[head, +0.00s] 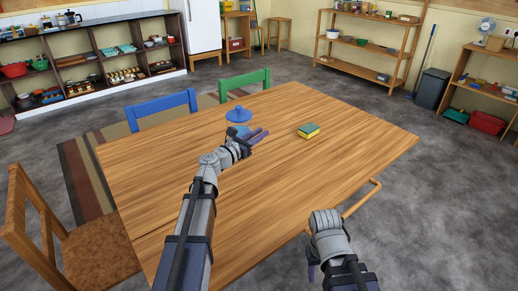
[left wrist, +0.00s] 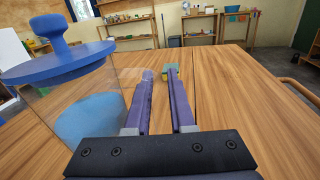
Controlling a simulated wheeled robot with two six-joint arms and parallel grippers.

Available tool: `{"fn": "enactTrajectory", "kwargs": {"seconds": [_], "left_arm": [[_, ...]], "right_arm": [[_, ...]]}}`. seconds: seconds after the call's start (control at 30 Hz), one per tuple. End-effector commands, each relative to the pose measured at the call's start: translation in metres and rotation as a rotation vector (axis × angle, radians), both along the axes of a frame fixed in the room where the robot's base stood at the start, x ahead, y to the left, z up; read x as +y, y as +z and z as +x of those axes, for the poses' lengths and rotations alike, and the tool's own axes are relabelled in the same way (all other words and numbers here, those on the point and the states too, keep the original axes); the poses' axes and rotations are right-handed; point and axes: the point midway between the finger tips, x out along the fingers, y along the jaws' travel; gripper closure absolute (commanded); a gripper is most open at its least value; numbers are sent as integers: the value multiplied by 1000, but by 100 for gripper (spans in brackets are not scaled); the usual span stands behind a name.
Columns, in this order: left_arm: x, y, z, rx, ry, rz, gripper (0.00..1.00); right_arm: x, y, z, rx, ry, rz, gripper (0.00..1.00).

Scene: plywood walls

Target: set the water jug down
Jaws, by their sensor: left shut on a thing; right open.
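The water jug (head: 238,116) is clear with a blue knobbed lid and stands upright over the middle of the table (head: 190,140). In the left wrist view the jug (left wrist: 85,105) fills the left side, with blue water low inside it. My left gripper (head: 260,135) is right beside it, its purple fingers (left wrist: 160,85) shut on the jug; the gripped part is hard to see. The jug's base is partly hidden, so I cannot tell whether it touches the table. My right gripper (head: 314,268) is open and empty, low beside the table's near right edge.
A green and yellow sponge (head: 308,131) lies on the table to the right of the jug. The rest of the tabletop is clear. A blue chair (head: 160,107) and a green chair (head: 245,82) stand at the far edge, a wooden chair (head: 75,245) at the left.

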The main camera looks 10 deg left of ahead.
Motion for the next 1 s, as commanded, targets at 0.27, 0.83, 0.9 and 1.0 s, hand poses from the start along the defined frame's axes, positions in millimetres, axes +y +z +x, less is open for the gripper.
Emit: {"fn": "enactTrajectory", "kwargs": {"seconds": [0.27, 0.83, 0.9, 1.0], "left_arm": [[0, -16, 0, -1, 0, 0, 100], [0, -37, 0, -1, 0, 0, 100], [0, -40, 0, -1, 0, 0, 100], [0, -39, 0, 0, 0, 0, 69]], "right_arm": [[0, -16, 0, 0, 0, 0, 50], [0, -37, 0, 0, 0, 0, 50], [0, -40, 0, 0, 0, 0, 50], [0, -39, 0, 0, 0, 0, 50]]}}
